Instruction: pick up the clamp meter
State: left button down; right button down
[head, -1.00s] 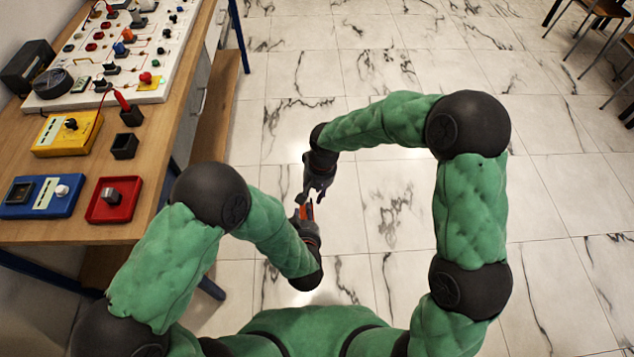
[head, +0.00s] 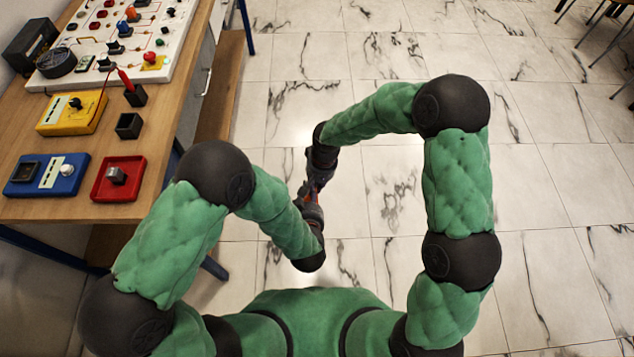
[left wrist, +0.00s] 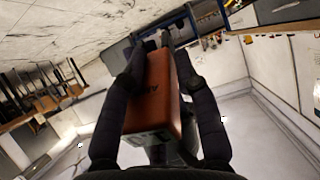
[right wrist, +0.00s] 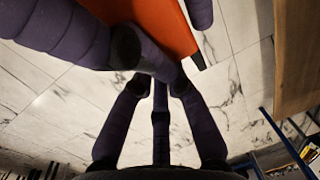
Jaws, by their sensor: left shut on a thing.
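The clamp meter shows as an orange body in the left wrist view (left wrist: 158,105) and at the top of the right wrist view (right wrist: 166,22). My left gripper (left wrist: 160,68) is shut on it, with dark fingers along both sides, and holds it in the air over the floor. My right gripper (right wrist: 155,88) is just beside the meter, its fingertips close to the orange body and converging. Whether they touch or grip it cannot be told. In the head view both grippers meet, the right one (head: 318,178) above the left one (head: 311,207), and mostly hide the meter.
A wooden bench (head: 165,145) stands at the left with a white panel (head: 150,65), a yellow meter (head: 72,112), a blue box (head: 47,175), a red tray (head: 118,179) and a black cup (head: 129,125). Chairs stand at the far right. The tiled floor between is clear.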

pick_arm(q)
jog(key=shift+r, duration=0.7)
jog(key=shift+w, duration=0.1)
jog(key=shift+r, duration=0.1)
pick_arm(e)
jog(key=shift+f, duration=0.1)
pick_arm(q)
jog(key=shift+s+d+r, duration=0.1)
jog(key=shift+s+r, duration=0.2)
jog(key=shift+s, duration=0.1)
pick_arm(e)
jog(key=shift+w, duration=0.2)
pick_arm(q)
jog(key=v, duration=1.1)
jog(key=shift+s+f, duration=0.25)
jog(key=shift+f, duration=0.1)
pick_arm(e)
jog(key=shift+s, duration=0.15)
pick_arm(q)
jog(key=shift+f, duration=0.1)
